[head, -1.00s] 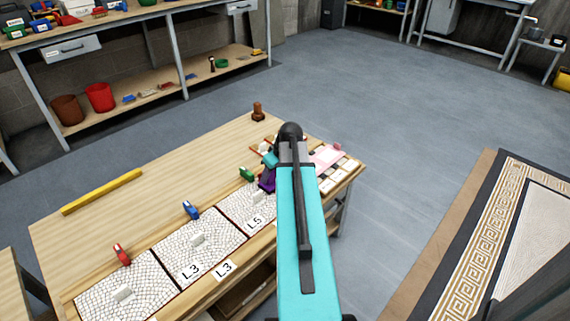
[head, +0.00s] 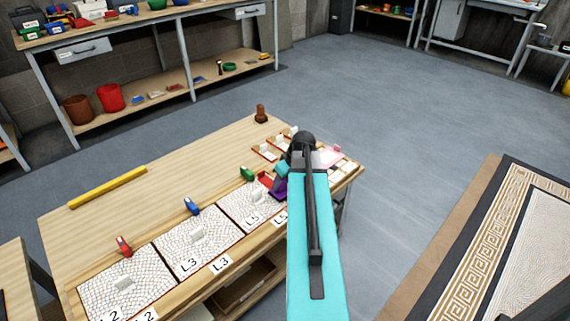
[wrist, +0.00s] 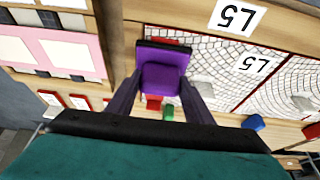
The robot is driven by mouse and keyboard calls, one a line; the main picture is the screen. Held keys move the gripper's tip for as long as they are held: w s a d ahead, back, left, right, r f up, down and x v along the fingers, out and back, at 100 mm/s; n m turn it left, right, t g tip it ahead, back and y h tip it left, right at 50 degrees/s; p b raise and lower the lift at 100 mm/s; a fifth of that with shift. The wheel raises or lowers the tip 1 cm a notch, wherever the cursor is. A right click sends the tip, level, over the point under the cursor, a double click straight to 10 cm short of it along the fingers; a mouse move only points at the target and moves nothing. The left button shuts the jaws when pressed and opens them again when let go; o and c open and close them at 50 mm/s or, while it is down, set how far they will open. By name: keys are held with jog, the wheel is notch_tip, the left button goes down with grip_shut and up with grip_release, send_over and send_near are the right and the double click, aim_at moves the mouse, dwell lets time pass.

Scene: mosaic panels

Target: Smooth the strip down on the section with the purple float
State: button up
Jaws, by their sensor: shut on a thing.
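My gripper (wrist: 162,88) is shut on the purple float (wrist: 163,72), with one dark finger on each side of it in the wrist view. In the head view the float (head: 280,188) shows partly behind my arm, at the right end of the L5 section. The L5 section (head: 246,203) is a white mosaic panel; it also shows in the wrist view (wrist: 215,90), right beside the float. A red piece (head: 265,178) lies by the float. I cannot tell the strip apart from the mosaic, nor whether the float touches the panel.
The L3 section (head: 190,246) and another panel (head: 110,297) lie in a row to the left. Red (head: 124,246), blue (head: 191,206) and green (head: 247,173) pieces stand along their back edge. A yellow bar (head: 108,187) lies behind, with bare tabletop around it.

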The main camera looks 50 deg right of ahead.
jog(key=shift+w+r, duration=0.2)
jog(key=shift+r, duration=0.7)
jog(key=shift+s+d+r+p, duration=0.1)
jog(key=shift+s+r+p, duration=0.05)
jog(key=shift+r+p, duration=2.55)
jog(key=shift+r+b, duration=0.4)
jog(key=shift+b, duration=0.1)
